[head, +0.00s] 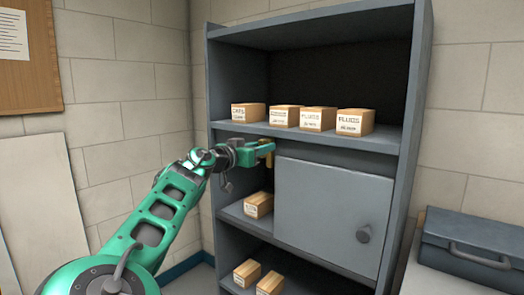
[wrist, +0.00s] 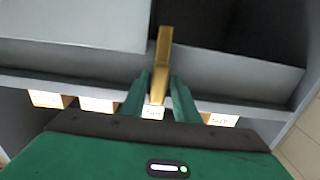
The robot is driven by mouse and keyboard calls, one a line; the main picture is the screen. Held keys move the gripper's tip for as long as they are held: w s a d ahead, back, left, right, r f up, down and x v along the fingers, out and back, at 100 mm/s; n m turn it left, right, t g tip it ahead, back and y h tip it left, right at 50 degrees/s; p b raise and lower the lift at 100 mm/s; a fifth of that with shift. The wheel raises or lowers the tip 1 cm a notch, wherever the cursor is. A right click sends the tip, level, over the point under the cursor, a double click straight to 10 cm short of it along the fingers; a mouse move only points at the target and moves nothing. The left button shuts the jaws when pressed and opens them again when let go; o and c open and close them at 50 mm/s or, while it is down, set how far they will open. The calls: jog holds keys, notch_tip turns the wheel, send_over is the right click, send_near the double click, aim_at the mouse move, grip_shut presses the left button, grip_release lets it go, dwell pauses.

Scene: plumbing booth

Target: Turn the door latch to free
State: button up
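The brass door latch (head: 269,150) is a small bar at the upper left corner of the grey cabinet door (head: 335,215), which is closed. In the wrist view the latch (wrist: 163,62) is a long bar running between the two green fingers of my gripper (wrist: 160,82). The fingers are parted, one on each side of the bar, with a visible gap. In the head view my gripper (head: 250,153) is at the latch from the left and hides part of it. The latch's exact turn angle is hard to tell.
Several small labelled boxes (head: 318,119) stand on the shelf just above the latch. Another box (head: 258,205) sits in the open bay left of the door. A blue-grey toolbox (head: 472,250) is at far right.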

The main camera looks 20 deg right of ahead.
grip_shut()
